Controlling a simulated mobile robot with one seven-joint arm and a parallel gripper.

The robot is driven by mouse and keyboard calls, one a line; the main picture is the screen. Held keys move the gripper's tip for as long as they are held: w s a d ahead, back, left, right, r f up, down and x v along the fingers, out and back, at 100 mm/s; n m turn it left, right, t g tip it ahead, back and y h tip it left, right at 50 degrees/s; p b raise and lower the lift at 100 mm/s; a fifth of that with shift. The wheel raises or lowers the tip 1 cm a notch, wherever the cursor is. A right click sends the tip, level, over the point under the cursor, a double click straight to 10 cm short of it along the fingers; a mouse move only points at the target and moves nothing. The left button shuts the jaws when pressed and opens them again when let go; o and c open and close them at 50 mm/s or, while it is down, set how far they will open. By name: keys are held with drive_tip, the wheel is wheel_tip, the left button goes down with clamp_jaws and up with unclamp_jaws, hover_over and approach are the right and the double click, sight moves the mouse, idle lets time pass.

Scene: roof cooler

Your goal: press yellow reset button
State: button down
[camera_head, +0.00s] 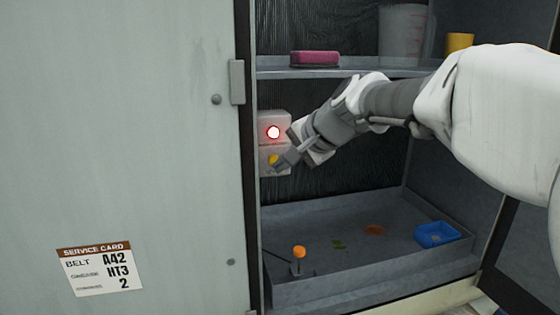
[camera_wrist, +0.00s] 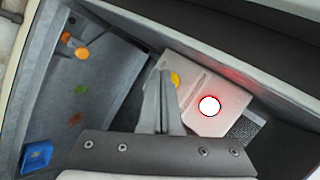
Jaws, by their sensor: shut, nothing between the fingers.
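The yellow reset button (camera_head: 273,160) sits on the lower part of a pale control box (camera_head: 283,122) on the cabinet's inner back wall. A red-ringed glowing white light (camera_head: 273,132) is above it. My gripper (camera_head: 280,164) is shut and empty, with its tips right beside the button in the head view. In the wrist view the shut fingers (camera_wrist: 164,75) reach up to the left edge of the yellow button (camera_wrist: 175,79) and partly cover it. I cannot tell whether they touch it. The glowing light also shows in the wrist view (camera_wrist: 209,106).
Below is a grey tray (camera_head: 340,287) with an orange-knobbed lever (camera_head: 299,252), a blue container (camera_head: 437,234) and green and orange bits. A closed door panel (camera_head: 120,150) borders the opening on the left.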

drive_tip(key=shift+w+a, duration=0.1)
drive_tip(key=shift+w, duration=0.25)
drive_tip(key=shift+w+a+p, duration=0.1)
drive_tip(key=shift+w+p, duration=0.2)
drive_tip(key=shift+w, duration=0.15)
idle(0.6)
drive_tip(key=shift+s, duration=0.15)
drive_tip(key=shift+s+d+b, duration=0.25)
drive_tip(key=shift+s+b, duration=0.3)
drive_tip(key=shift+s, duration=0.15)
drive_tip(key=shift+s, duration=0.1)
drive_tip(key=s+b, duration=0.1)
drive_tip(key=s, duration=0.1)
drive_tip(key=s+d+b, duration=0.1)
drive_tip(key=s, duration=0.1)
drive_tip(key=shift+s+d, duration=0.2)
drive_tip(key=shift+s, duration=0.1)
